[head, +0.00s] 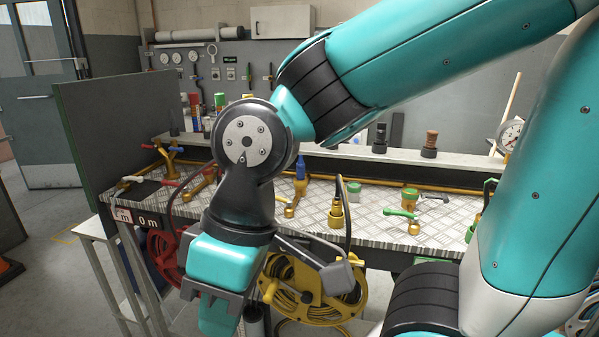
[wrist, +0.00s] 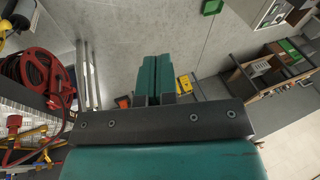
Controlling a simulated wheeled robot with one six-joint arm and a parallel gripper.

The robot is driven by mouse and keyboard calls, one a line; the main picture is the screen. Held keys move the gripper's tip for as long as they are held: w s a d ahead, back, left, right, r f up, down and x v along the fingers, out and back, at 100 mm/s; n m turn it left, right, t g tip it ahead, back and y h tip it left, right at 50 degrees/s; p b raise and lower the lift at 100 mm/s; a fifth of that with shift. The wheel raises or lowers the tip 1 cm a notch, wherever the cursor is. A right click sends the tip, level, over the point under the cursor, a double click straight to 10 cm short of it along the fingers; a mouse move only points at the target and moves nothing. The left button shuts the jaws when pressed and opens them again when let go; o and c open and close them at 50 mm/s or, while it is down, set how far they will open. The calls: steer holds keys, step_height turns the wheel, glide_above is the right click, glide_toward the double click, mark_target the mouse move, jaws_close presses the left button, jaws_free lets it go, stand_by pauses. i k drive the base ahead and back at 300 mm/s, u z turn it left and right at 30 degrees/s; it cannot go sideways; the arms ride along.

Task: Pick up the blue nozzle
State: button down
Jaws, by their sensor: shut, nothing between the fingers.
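A small blue nozzle (head: 300,168) stands upright among the brass fittings on the checker-plate bench (head: 385,225), right of my wrist in the head view. Its lower part meets a brass fitting; I cannot tell how they join. My gripper (head: 218,316) points down in front of the bench, lower than and left of the blue nozzle, and apart from it. In the wrist view my gripper (wrist: 156,78) shows its two teal fingers together with nothing between them. I cannot make out the blue nozzle in the wrist view.
A yellow hose reel (head: 335,300) and a red hose reel (head: 165,258) hang below the bench front; the red one also shows in the wrist view (wrist: 40,75). Green-handled fittings (head: 405,213) and a brass nozzle (head: 337,213) stand right of the blue nozzle. A dark panel (head: 105,130) closes the bench's left end.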

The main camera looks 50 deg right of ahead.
mark_target(301, 163)
steer(key=u, duration=0.15)
steer(key=k, duration=0.6)
steer(key=z, duration=1)
steer(key=i, duration=0.5)
